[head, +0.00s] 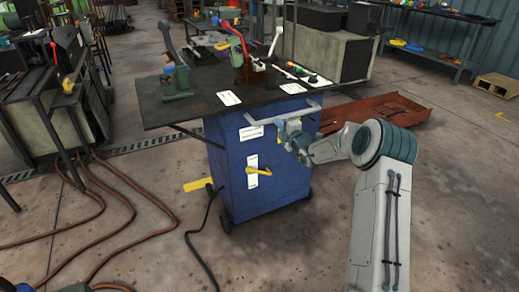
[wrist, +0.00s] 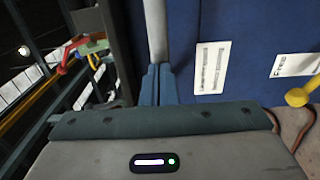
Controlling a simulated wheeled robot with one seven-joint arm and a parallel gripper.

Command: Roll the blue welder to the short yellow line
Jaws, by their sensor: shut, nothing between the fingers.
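The blue welder (head: 232,172) is an upright cabinet on small wheels in the middle of the head view. A pale grey handle bar (head: 297,111) runs along its upper edge, and a yellow lever (head: 259,171) and white labels are on its front. My gripper (head: 281,124) is at the welder's upper front, close to the bar. In the wrist view its blue fingers (wrist: 158,84) are shut and empty, in line with the grey bar (wrist: 156,30); I cannot tell whether they touch it. A short yellow line (head: 198,184) lies on the floor beside the welder's left side, perhaps partly hidden.
A dark tabletop (head: 190,98) with clamps and tools overhangs the welder. A black cable (head: 203,235) and brown hoses (head: 120,220) lie on the floor at left. A rusty red tray (head: 385,112) lies behind right. Floor in front is clear.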

